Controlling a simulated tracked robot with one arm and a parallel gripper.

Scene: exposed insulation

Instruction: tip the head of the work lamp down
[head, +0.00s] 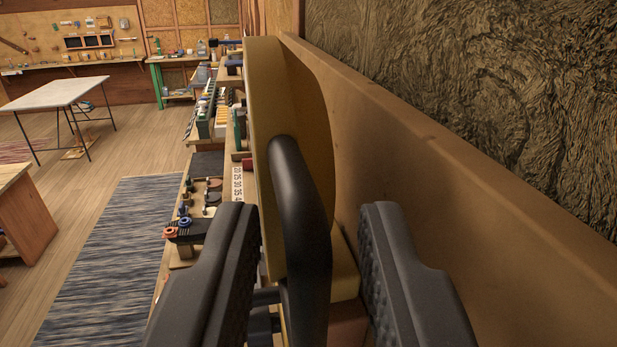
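The work lamp's yellow head (264,110) stands upright and edge-on just ahead, close beside a long wooden board. A thick black curved bar (303,215), seemingly the lamp's handle, runs along it toward me. My gripper (309,212) is open, with one black padded finger on each side of the bar. Clear gaps show between the bar and both fingers, the right gap being wider. The lamp's front face and its base are mostly hidden.
The wooden board (450,155) runs along my right side, with exposed insulation (480,90) above it. A cluttered bench (200,165) with tools and small parts lies to the left. Beyond are a striped rug (120,250), open floor and a white-topped table (55,95).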

